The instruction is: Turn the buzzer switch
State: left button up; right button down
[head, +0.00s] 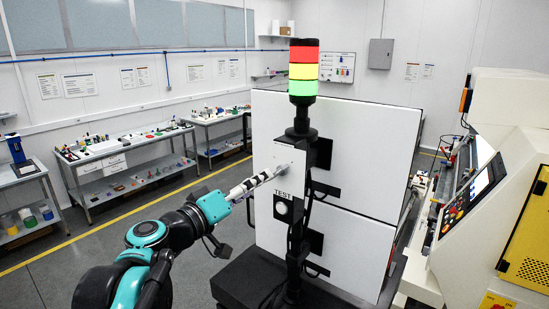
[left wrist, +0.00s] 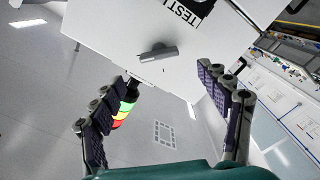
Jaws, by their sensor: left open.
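A white control box (head: 307,160) stands on a black post below a stack light (head: 303,72) with red, yellow and green segments. In the left wrist view, a grey bar-shaped switch knob (left wrist: 158,53) sticks out of the box face near a TEST label (left wrist: 184,10). My left gripper (head: 278,173) points at the upper part of the box face in the head view, where its fingertips largely hide the knob. In the left wrist view the gripper (left wrist: 165,95) is open and empty, its fingers apart with the knob ahead between them. My right gripper is not in view.
A round white button (head: 281,208) sits below the TEST label. Large white panels (head: 365,130) stand behind the post. A cream machine (head: 515,150) stands at right. Workbenches (head: 120,150) line the left wall, with open floor before them.

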aim_at(278, 172)
pick_arm(q)
jog(key=p+x, duration=0.1)
jog(key=x, duration=0.6)
jog(key=shift+w+d, duration=0.2)
jog(key=c, duration=1.2)
